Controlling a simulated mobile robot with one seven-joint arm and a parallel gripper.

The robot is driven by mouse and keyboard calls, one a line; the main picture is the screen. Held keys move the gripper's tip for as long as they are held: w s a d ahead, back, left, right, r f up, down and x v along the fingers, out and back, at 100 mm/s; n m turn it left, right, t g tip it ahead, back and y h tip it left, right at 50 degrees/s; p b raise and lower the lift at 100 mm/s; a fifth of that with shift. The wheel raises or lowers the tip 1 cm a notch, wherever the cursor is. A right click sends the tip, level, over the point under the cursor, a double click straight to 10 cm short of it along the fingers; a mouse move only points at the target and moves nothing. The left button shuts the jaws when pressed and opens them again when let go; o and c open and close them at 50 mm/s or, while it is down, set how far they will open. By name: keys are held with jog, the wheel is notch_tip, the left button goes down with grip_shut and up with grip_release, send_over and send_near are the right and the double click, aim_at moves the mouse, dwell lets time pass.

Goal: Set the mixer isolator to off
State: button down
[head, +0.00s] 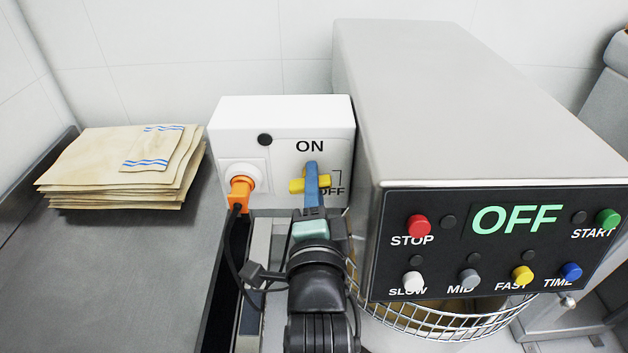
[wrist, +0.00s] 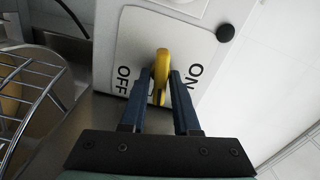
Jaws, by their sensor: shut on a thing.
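The mixer isolator is a white box (head: 232,117) left of the mixer, with ON printed above its switch plate and OFF at the lower right. Its yellow handle (head: 296,186) is partly hidden by my blue fingers in the head view. In the wrist view the handle (wrist: 161,66) stands between my two fingers, with the OFF label to its left and ON to its right. My gripper (head: 311,172) is shut on the handle; it also shows in the wrist view (wrist: 162,78). I cannot tell exactly which mark the handle points to.
The mixer (head: 455,95) stands close on the right, its panel display (head: 517,219) reading OFF. A wire bowl guard (head: 440,320) is below. An orange plug (head: 240,190) with a black cable sits left of the handle. Paper bags (head: 95,170) lie on the steel counter (head: 130,270).

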jog(key=shift+m, duration=1.2)
jog(key=shift+f, duration=0.1)
jog(key=c, duration=0.8)
grip_release()
jog(key=shift+c, duration=0.2)
jog(key=shift+s, duration=0.1)
jog(key=s+b, duration=0.1)
jog(key=s, duration=1.1)
jog(key=shift+s, duration=0.4)
